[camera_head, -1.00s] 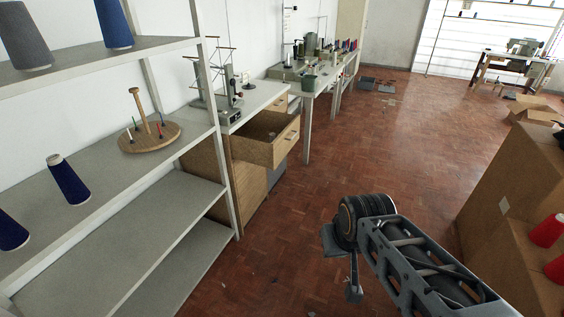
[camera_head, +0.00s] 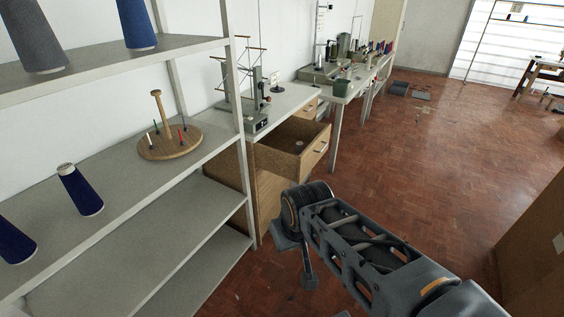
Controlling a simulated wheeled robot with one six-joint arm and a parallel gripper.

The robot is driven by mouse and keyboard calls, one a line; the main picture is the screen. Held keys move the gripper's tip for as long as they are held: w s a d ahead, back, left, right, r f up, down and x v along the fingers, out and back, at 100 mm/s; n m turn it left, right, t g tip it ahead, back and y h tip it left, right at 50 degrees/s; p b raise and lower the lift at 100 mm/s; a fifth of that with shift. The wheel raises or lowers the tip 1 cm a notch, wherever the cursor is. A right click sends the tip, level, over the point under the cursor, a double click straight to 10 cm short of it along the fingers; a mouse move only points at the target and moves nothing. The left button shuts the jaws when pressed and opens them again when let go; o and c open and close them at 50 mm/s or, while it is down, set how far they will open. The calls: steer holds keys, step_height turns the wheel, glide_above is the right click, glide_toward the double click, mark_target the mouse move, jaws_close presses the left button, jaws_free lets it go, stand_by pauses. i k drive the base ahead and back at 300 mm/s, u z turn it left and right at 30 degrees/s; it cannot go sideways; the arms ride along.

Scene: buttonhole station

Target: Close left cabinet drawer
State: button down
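The left cabinet drawer (camera_head: 312,152) is wooden and stands pulled out from its cabinet (camera_head: 270,197), under the grey worktop with the winding machine. Its front has a small light handle, and its inside shows from above. My gripper (camera_head: 308,278) hangs below the end of my arm, in front of the cabinet and nearer to me than the drawer. It is apart from the drawer, with floor showing between them. Only a dark finger-like part shows, so its opening cannot be made out.
A grey shelf rack (camera_head: 245,150) with thread cones and a wooden spool stand (camera_head: 170,142) fills the left. A long worktable (camera_head: 345,90) with machines runs behind the drawer. A cardboard box (camera_head: 540,245) stands at the right.

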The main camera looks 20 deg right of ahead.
mark_target(276, 153)
steer(key=z, duration=0.25)
steer(key=i, duration=1)
steer(key=z, duration=0.5)
